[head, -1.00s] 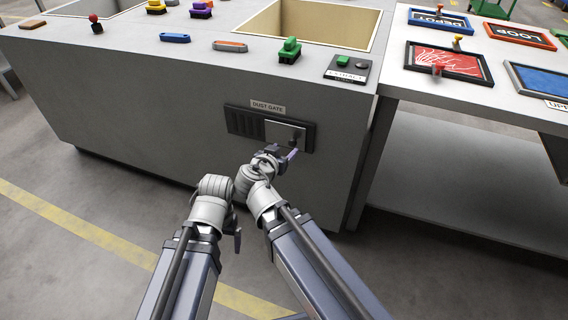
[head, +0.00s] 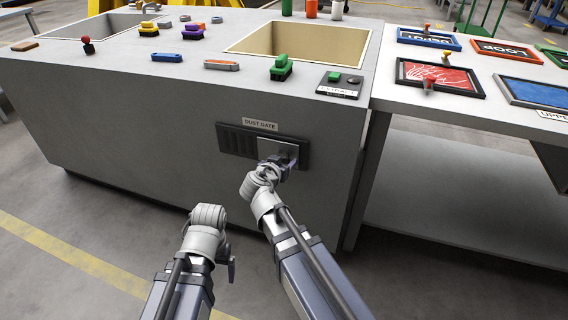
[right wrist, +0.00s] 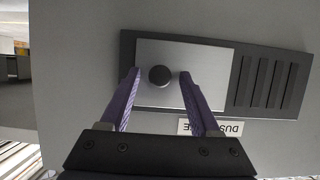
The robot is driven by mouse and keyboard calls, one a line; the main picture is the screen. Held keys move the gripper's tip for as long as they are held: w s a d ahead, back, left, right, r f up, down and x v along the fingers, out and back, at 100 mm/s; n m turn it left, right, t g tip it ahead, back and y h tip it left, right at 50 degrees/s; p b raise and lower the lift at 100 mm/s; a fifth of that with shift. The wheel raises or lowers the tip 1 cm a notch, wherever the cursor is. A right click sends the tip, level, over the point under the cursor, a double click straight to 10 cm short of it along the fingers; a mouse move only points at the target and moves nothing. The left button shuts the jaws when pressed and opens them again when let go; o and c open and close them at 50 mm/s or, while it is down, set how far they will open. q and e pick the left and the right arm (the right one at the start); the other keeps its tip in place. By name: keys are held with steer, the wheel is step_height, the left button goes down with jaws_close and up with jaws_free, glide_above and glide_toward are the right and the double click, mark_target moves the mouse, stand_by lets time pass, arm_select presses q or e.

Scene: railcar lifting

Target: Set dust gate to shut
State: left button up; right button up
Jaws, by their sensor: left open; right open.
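The dust gate (head: 240,142) is a dark framed panel on the front of the grey cabinet, under a "DUST GATE" label (head: 261,125). In the right wrist view its silver sliding plate (right wrist: 210,60) with a dark round knob (right wrist: 160,76) covers one end of the frame. The slotted vent (right wrist: 268,82) beside it is uncovered. My right gripper (right wrist: 158,75) is open, its purple fingers on either side of the knob with gaps visible. In the head view it hides part of the plate. My left gripper (head: 231,265) is low, left of the right arm, and away from the gate.
A table with framed panels (head: 440,78) adjoins at right. Open floor lies at left.

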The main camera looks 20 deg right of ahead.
jaws_close()
stand_by(0.5)
stand_by(0.9)
